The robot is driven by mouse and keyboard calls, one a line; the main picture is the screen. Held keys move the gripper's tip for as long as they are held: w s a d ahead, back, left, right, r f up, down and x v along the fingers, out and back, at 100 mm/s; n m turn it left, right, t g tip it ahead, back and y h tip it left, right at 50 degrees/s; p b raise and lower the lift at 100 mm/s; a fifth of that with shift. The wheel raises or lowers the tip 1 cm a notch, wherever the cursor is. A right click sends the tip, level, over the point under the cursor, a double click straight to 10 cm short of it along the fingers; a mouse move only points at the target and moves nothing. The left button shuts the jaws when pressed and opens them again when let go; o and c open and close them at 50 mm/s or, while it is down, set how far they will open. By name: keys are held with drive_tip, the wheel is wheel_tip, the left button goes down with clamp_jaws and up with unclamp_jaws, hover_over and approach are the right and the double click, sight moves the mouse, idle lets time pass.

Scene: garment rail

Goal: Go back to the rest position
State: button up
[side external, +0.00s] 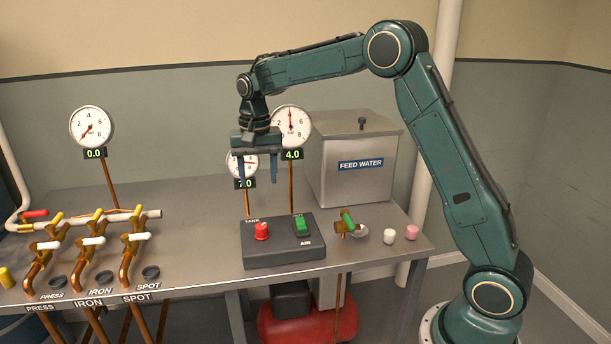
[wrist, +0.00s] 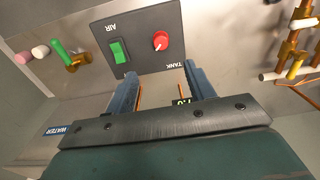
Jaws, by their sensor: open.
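My gripper (side external: 257,180) is open and empty, with its fingers pointing down. It hangs in the air behind and above the black air control box (side external: 285,258), in front of the gauges. In the wrist view my gripper (wrist: 158,80) shows two blue fingers spread apart, with nothing between them but the bench and a gauge readout behind. The box carries a red knob (side external: 261,231) marked TANK and a green switch (side external: 302,225). Both also show in the wrist view, the red knob (wrist: 160,40) and the green switch (wrist: 119,52), apart from the fingers.
Gauges (side external: 91,127) read 0.0, 4.0 and 7.0. A FEED WATER tank (side external: 350,170) stands at the back right. A green-handled valve (side external: 347,222) and white and pink cylinders (side external: 411,232) sit right of the box. Brass valves (side external: 85,250) fill the left. Space above the bench is free.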

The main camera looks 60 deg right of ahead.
drive_tip(key=s+a+r+n+t, duration=0.1)
drive_tip(key=s+a+r+n, duration=0.1)
drive_tip(key=s+r, duration=0.55)
drive_tip(key=s+a+n+t, duration=0.2)
drive_tip(key=s+n, duration=0.1)
drive_tip(key=s, duration=1)
drive_tip(key=s+a+n+t, duration=0.2)
drive_tip(key=s+n, duration=0.1)
drive_tip(key=s, duration=0.9)
drive_tip(key=shift+s+f+n, duration=0.2)
drive_tip(key=shift+s+n, duration=0.15)
drive_tip(key=shift+n, duration=0.05)
drive_tip(key=shift+a, duration=0.1)
